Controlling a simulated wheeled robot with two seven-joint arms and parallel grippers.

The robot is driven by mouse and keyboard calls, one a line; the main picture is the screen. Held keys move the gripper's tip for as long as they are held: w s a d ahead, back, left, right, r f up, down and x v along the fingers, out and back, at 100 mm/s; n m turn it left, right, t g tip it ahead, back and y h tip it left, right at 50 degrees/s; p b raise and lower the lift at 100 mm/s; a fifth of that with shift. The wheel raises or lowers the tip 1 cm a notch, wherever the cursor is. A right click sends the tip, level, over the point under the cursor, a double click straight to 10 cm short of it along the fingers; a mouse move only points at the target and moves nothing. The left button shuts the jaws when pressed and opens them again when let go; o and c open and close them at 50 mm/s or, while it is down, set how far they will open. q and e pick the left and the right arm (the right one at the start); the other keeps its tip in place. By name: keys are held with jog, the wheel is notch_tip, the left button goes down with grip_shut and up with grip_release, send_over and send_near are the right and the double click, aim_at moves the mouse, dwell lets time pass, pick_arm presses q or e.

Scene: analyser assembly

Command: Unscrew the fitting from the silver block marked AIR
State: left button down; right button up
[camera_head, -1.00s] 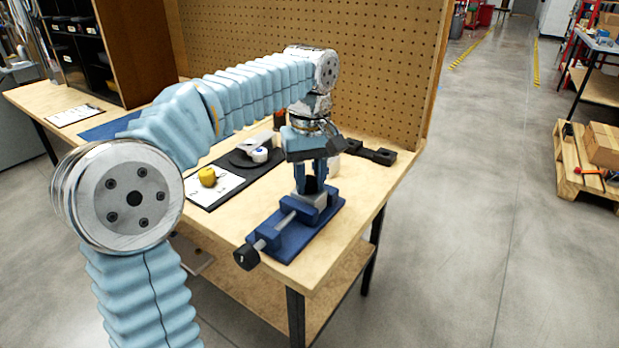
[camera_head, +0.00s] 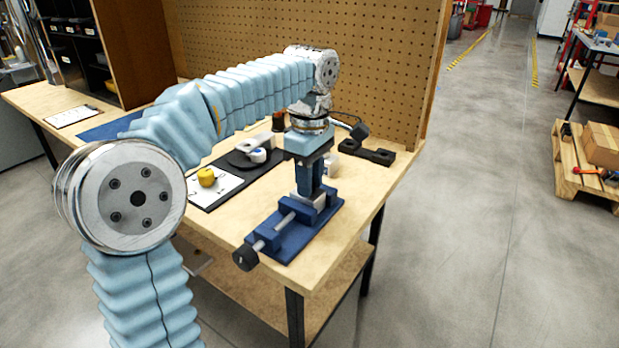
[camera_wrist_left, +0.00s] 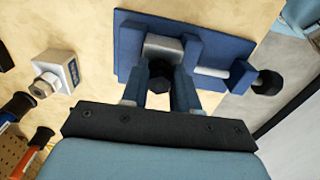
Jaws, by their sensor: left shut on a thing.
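A silver block (camera_wrist_left: 164,44) is clamped in a blue vise (camera_wrist_left: 129,48) on the bench; the vise also shows in the head view (camera_head: 285,243). A dark fitting (camera_wrist_left: 157,82) stands on the block. My left gripper (camera_head: 310,192) points straight down over the vise. In the left wrist view its two fingers (camera_wrist_left: 158,92) are shut on the fitting, one on each side. The fingers hide most of the fitting in the head view, and no marking on the clamped block is visible. My right gripper is not in view.
A second silver block (camera_wrist_left: 50,72) with a blue label, too small to read, stands beside the vise. Screwdrivers (camera_wrist_left: 14,105) lie near it. A yellow object (camera_head: 207,177) and a black tray (camera_head: 232,186) are left of the vise. A pegboard (camera_head: 385,60) closes the back.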

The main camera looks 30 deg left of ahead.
pick_arm(q)
jog(key=n, duration=0.4)
jog(key=shift+w, duration=0.1)
jog(key=n, duration=0.4)
jog(key=shift+w, duration=0.1)
jog(key=shift+c, duration=1)
grip_release()
jog(key=shift+r, duration=0.1)
